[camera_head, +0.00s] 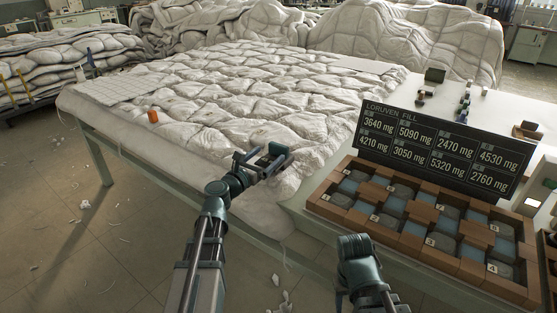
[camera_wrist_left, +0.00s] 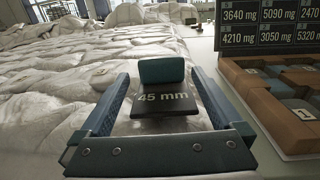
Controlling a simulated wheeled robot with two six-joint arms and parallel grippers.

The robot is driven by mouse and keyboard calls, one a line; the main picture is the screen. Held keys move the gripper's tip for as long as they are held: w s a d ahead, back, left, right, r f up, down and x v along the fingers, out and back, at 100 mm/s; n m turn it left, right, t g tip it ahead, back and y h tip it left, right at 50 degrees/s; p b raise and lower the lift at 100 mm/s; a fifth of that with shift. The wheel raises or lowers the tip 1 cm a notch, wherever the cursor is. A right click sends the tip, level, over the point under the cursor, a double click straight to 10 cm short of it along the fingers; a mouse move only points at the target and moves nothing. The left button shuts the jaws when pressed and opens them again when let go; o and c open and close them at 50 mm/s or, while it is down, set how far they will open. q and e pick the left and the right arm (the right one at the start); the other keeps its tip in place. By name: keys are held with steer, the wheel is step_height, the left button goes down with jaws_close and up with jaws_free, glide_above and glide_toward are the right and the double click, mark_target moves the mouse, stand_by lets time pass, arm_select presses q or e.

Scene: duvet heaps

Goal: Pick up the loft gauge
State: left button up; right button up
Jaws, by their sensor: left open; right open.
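The loft gauge (camera_wrist_left: 163,104) is a dark plate marked "45 mm" with a teal block at its far end. It lies on the white quilted duvet (camera_head: 255,85) near its front right corner. It also shows in the head view (camera_head: 266,159), small and partly covered by my gripper. My left gripper (camera_wrist_left: 160,77) is open, with one finger on each side of the gauge and a gap on both sides. It also shows in the head view (camera_head: 268,156). My right gripper (camera_head: 356,246) is low in front of the tray, and its fingertips are hard to make out.
A dark board (camera_head: 440,150) with weights in mg stands behind a brown compartment tray (camera_head: 345,207) at the right. An orange object (camera_head: 153,116) lies on the duvet's left part. Large duvet heaps (camera_head: 405,40) fill the back. Floor at the left has scraps.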

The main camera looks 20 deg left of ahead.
mark_target(277, 146)
arm_select(q)
steer(key=shift+w, duration=0.25)
steer(key=x, duration=0.5)
steer(key=shift+d+r+p, duration=0.2)
steer(key=shift+r+p, duration=0.1)
jaws_close()
